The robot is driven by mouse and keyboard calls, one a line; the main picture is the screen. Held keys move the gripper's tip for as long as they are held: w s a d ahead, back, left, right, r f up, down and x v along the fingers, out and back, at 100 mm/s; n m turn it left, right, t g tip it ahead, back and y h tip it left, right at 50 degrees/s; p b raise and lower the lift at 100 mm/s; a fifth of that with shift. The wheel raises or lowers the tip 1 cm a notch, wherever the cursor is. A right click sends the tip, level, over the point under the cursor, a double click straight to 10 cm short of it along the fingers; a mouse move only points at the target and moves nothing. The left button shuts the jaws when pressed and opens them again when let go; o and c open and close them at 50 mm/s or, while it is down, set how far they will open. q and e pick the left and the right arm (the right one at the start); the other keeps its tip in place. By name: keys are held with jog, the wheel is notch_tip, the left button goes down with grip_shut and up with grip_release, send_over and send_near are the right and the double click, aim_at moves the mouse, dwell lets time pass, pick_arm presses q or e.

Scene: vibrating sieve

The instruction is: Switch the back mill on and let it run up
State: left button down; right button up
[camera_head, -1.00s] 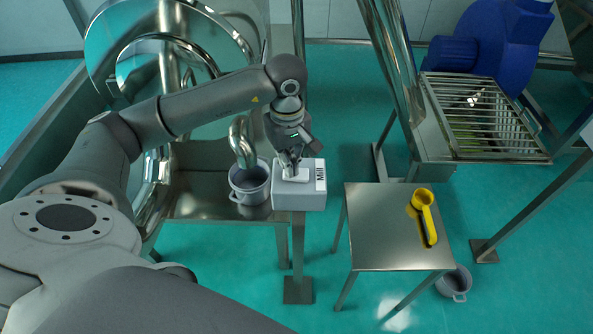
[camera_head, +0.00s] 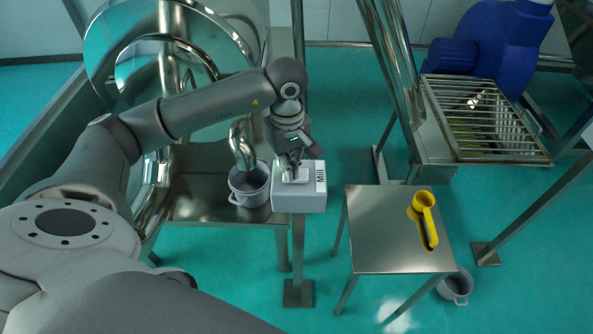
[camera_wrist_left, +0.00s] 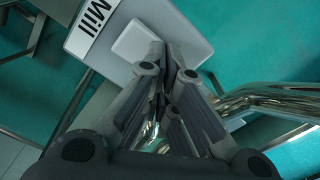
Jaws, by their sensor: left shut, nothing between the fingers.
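The mill's switch box (camera_head: 300,199) is a grey box with a "Mill" label, at the end of the steel table in the head view. It also shows at the top of the left wrist view (camera_wrist_left: 190,32), with a paler raised plate (camera_wrist_left: 134,40) on it. My left gripper (camera_head: 291,172) is shut and empty, pointing down with its fingertips at that plate. In the left wrist view its fingertips (camera_wrist_left: 167,62) overlap the plate's edge; I cannot tell whether they touch it. The shiny round mill housing (camera_head: 165,50) stands behind at the left. My right gripper is not in view.
A grey pot (camera_head: 249,185) stands just left of the box under a curved steel pipe (camera_head: 242,145). A small steel table (camera_head: 385,240) with a yellow scoop (camera_head: 426,215) stands to the right. Another pot (camera_head: 455,285) is on the floor. A slatted steel tray (camera_head: 485,120) is at the right.

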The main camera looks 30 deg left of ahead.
pick_arm(q)
jog(key=shift+r+p, duration=1.45)
jog(key=shift+r, duration=1.9)
jog(key=shift+f, duration=0.1)
